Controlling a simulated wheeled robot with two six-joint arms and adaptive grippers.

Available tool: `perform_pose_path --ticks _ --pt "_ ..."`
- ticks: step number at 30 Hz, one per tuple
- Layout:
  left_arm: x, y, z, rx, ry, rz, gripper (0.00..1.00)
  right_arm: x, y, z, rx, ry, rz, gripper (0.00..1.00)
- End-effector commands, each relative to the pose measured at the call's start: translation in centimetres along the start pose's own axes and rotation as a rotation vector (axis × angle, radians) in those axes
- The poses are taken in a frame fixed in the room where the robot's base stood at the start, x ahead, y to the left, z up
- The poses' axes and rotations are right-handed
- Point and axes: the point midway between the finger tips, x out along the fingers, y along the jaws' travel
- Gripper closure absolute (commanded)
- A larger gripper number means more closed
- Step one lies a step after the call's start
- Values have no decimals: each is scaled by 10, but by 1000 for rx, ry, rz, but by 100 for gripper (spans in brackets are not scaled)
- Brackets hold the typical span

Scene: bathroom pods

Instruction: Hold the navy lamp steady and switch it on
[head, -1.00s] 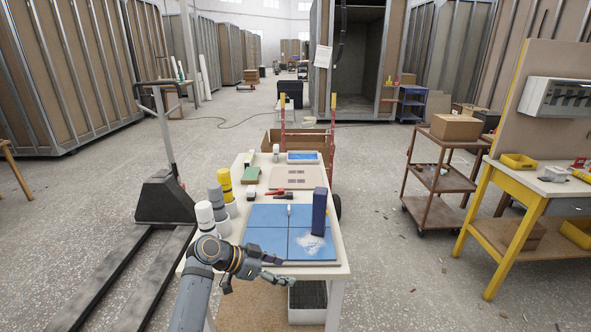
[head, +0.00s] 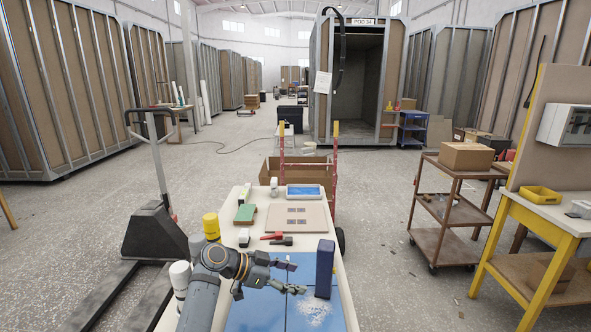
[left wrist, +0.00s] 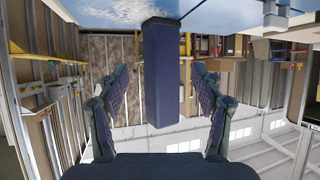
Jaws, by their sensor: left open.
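The navy lamp (head: 324,268), a tall dark blue box shape, stands upright on the blue tiled panel (head: 250,312) near the right side of the worktable. My left gripper (head: 297,278) is open and empty just left of the lamp, its fingers pointing toward it. In the left wrist view, which looks upside down, the lamp (left wrist: 161,70) shows in the gap between the two spread fingers, with space on both sides. I see no switch on the visible faces, and the lamp looks unlit. My right gripper is not in view.
Behind the lamp lie red and black hand tools (head: 277,238), a tan board (head: 300,217), a green block (head: 245,213) and a blue-screened tablet (head: 304,191). A yellow can (head: 211,226) and white can (head: 180,275) stand at the left edge. A pallet jack (head: 155,232) is left of the table.

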Motion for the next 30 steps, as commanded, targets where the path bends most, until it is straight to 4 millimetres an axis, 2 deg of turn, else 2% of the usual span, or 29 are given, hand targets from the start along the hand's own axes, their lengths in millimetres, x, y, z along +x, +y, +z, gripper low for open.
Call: perform_pose_path --ticks 4,11,15,21,29,30 --pt "25 1 4 1 2 4 33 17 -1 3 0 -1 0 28" --pt "65 1 4 1 2 2 33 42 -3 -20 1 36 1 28" --pt "82 1 4 1 1 2 33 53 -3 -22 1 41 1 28" --pt "93 0 1 1 0 0 33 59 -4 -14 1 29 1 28" --pt "93 0 0 1 -1 0 33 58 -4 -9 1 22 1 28" --pt "93 0 0 1 -1 0 36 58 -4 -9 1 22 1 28"
